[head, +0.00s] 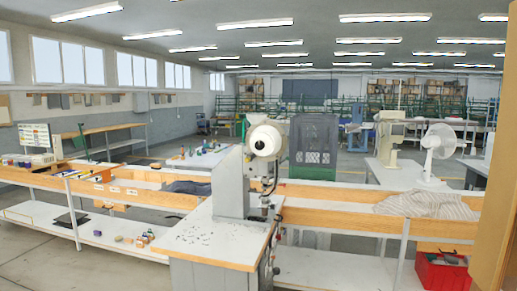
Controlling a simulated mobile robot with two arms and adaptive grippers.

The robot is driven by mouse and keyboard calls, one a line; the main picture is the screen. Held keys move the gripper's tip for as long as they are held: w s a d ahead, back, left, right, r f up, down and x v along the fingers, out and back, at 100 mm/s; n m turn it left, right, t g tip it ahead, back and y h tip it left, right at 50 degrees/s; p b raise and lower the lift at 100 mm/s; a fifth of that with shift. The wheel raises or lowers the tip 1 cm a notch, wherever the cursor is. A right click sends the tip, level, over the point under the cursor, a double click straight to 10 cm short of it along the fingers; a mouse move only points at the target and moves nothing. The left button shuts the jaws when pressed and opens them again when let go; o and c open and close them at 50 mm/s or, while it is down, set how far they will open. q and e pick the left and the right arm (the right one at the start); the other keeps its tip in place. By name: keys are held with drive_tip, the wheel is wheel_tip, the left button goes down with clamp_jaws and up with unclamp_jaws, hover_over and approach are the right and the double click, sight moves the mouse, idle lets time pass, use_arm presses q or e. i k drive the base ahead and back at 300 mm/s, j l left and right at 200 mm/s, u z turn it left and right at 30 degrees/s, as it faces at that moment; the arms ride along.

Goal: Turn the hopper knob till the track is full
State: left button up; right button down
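The eyelet press (230,182) stands near the middle of the head view on its own small table (215,245). A round white drum that looks like the hopper (262,143) sits at the top of the press and faces me. A narrow dark part runs down below it toward the press head; I cannot tell whether this is the track or how full it is. The hopper knob is too small to make out. Small dark specks lie on the table top. Neither of my grippers is in view.
A long wooden-edged bench (330,194) runs behind the press, with a striped cloth (427,205) at right. A red crate (441,272) stands low at right. A tall brown panel (492,220) fills the right edge. Open floor (75,268) lies at front left.

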sight(260, 144)
drive_tip(key=i+j, duration=1.05)
drive_tip(key=j, duration=0.25)
